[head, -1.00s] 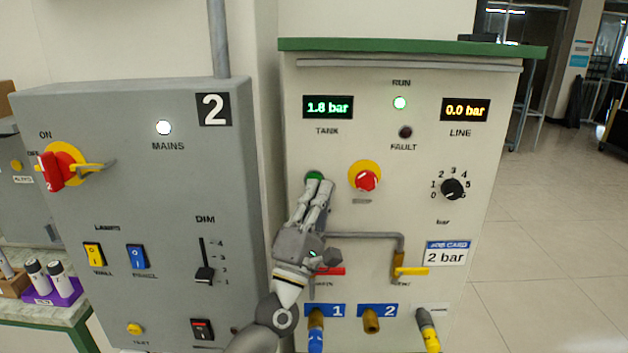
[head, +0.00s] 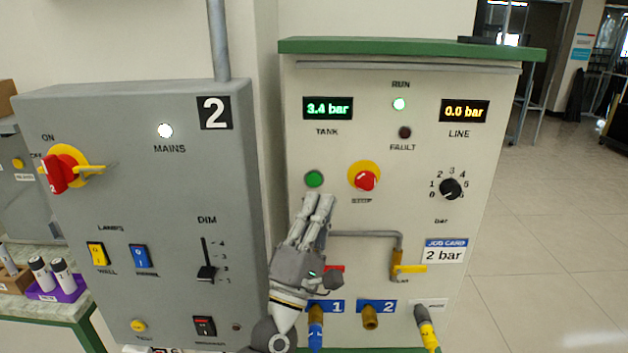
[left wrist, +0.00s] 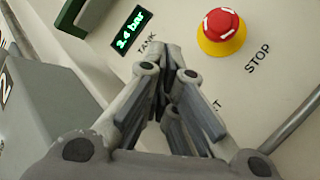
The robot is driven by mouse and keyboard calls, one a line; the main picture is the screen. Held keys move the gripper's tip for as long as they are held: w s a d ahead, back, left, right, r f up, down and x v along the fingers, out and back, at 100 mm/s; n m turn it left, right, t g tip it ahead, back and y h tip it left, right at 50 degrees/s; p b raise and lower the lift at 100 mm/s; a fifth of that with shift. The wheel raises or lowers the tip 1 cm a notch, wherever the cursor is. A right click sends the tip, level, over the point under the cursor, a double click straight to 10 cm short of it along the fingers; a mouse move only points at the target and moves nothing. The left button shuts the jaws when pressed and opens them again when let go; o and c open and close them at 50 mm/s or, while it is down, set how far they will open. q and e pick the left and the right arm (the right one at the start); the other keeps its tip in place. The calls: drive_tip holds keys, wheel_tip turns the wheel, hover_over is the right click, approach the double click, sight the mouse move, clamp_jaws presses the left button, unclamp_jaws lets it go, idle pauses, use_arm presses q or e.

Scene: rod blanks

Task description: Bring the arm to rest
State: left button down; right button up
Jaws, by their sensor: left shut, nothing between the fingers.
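My left gripper (head: 318,202) is shut and empty in front of the cream panel (head: 300,140). Its fingertips are just below the green button (head: 314,179), which now shows whole in the head view. In the left wrist view the closed fingers (left wrist: 172,62) point up toward the tank display (left wrist: 130,28). The red stop button (head: 366,181) on its yellow ring is right of the fingertips, apart from them. My right gripper shows in neither view.
The tank display (head: 328,107) reads 3.4 bar and the line display (head: 465,110) 0.0 bar. The run lamp (head: 400,104) is lit. A grey pipe (head: 365,235) and yellow valve handle (head: 410,268) stick out right of my gripper. The grey mains box (head: 150,220) stands left.

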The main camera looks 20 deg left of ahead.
use_arm(q)
drive_tip(key=s+d+f+m+g+h, duration=0.25)
drive_tip(key=f+m+g, duration=0.2)
drive_tip(key=f, duration=0.25)
drive_tip(key=s+d+f+m+g+h, duration=0.1)
drive_tip(key=s+d+f+m+g, duration=0.25)
drive_tip(key=f+m, duration=0.3)
drive_tip(key=s+d+f+m+g+h, duration=0.25)
drive_tip(key=f+m+g, duration=0.2)
drive_tip(key=f, duration=0.25)
drive_tip(key=s+a+f+m+g+y, duration=0.2)
drive_tip(key=s+a+f+g+y, duration=0.1)
drive_tip(key=s+a+f, duration=0.4)
drive_tip(key=s+a+f+m+g+y, duration=0.2)
drive_tip(key=s+f+g+y, duration=0.15)
drive_tip(key=s, duration=0.45)
drive_tip(key=s+a+f+m+g+y, duration=0.2)
drive_tip(key=s+a+f+g+y, duration=0.15)
drive_tip(key=s+a+f, duration=0.35)
wheel_tip(320, 180, down, 28)
drive_tip(key=s+d+f+g+h+b, duration=0.1)
drive_tip(key=s+d+b, duration=0.1)
drive_tip(key=d+b, duration=0.1)
drive_tip(key=s+a+f+g+b, duration=0.1)
drive_tip(key=s+a+f+b, duration=0.1)
drive_tip(key=s+f, duration=1.4)
wheel_tip(320, 180, down, 2)
drive_tip(key=shift+s+a+f, duration=0.1)
drive_tip(key=shift+s+a, duration=0.2)
drive_tip(key=shift+a, duration=0.35)
